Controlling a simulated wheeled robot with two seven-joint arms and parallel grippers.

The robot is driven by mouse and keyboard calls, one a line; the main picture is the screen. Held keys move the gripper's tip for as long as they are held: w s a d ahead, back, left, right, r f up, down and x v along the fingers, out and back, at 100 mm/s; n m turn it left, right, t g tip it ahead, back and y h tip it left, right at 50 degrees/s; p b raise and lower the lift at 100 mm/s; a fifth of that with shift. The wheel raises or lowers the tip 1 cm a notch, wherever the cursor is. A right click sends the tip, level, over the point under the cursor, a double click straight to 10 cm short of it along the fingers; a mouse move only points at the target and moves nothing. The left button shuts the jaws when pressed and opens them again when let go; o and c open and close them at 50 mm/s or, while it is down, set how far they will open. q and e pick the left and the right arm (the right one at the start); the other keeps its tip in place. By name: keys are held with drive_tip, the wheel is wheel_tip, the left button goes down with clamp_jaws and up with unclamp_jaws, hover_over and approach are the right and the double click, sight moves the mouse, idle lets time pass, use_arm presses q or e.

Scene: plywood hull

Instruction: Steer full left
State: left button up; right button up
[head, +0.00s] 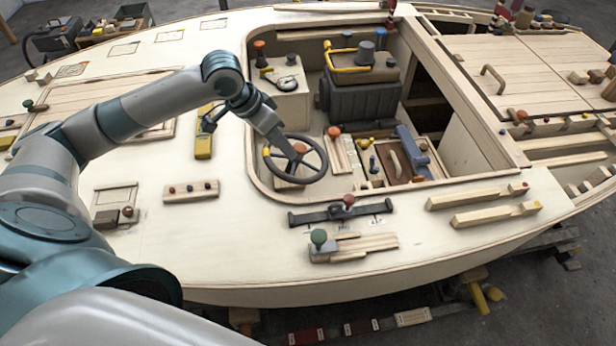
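The dark steering wheel (325,158) stands at the front left of the open cockpit well. It has a round rim with spokes, and a yellow mark (266,152) sits on the left of its rim. My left gripper (289,150) reaches down from the upper left, with its fingertips at the upper left part of the wheel, inside or over the rim. I cannot tell whether the fingers touch or hold the rim, as the fingers are small and dark here. My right gripper does not show.
A black engine-like block with a yellow handle (349,69) stands behind the wheel. A white box (283,100) with a gauge is at the back left of the well. A dark lever bar (341,210) lies on the deck in front.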

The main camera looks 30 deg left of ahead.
use_arm(q)
drive_tip(key=shift+f, duration=0.1)
